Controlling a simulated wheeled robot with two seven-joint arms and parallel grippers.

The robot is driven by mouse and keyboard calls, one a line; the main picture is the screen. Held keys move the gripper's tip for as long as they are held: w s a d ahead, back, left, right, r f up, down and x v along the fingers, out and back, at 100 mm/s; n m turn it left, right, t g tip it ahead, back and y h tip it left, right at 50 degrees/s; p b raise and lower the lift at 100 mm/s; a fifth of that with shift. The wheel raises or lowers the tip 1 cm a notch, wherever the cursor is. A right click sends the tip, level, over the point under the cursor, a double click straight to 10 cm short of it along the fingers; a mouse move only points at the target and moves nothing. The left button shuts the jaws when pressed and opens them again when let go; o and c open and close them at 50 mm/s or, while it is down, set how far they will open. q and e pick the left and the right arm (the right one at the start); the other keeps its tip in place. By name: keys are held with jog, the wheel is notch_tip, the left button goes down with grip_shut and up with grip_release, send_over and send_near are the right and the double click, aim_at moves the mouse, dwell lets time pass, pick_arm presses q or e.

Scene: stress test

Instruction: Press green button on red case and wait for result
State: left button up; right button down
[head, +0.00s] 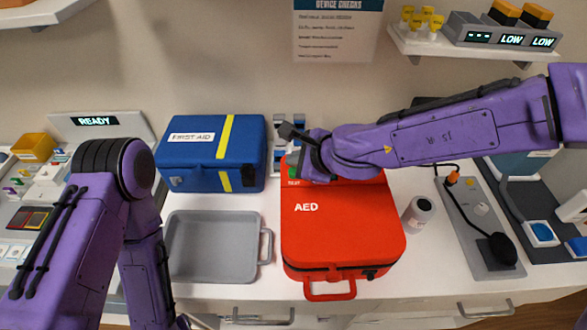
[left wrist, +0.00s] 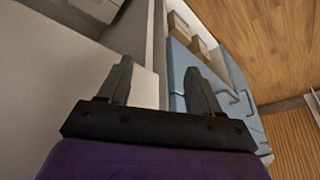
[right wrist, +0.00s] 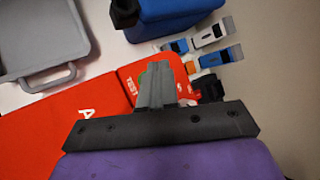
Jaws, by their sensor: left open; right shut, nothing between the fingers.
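The red AED case (head: 343,228) lies on the white counter with its handle toward the front edge. It also fills the left of the right wrist view (right wrist: 60,135). My right gripper (head: 288,131) is over the back of the case, shut and empty. In the right wrist view its closed fingers (right wrist: 156,70) are in front of the TEST label. My left gripper (left wrist: 155,75) is open and empty, low beside drawers, away from the case.
A blue first aid box (head: 212,155) and an empty grey tray (head: 215,245) stand left of the case. A READY display (head: 97,121) is at far left.

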jog(key=shift+f, duration=0.15)
dwell(0.5)
jog(key=shift+f+b, duration=0.3)
jog(key=shift+f+b, duration=0.35)
jog(key=shift+f, duration=0.1)
dwell(0.6)
jog(key=shift+r+p, duration=0.9)
jog(key=shift+p, duration=0.15)
notch_tip(320, 180, up, 5)
jog(key=p, duration=0.5)
jog(key=shift+r+p, duration=0.1)
jog(key=shift+p, duration=0.25)
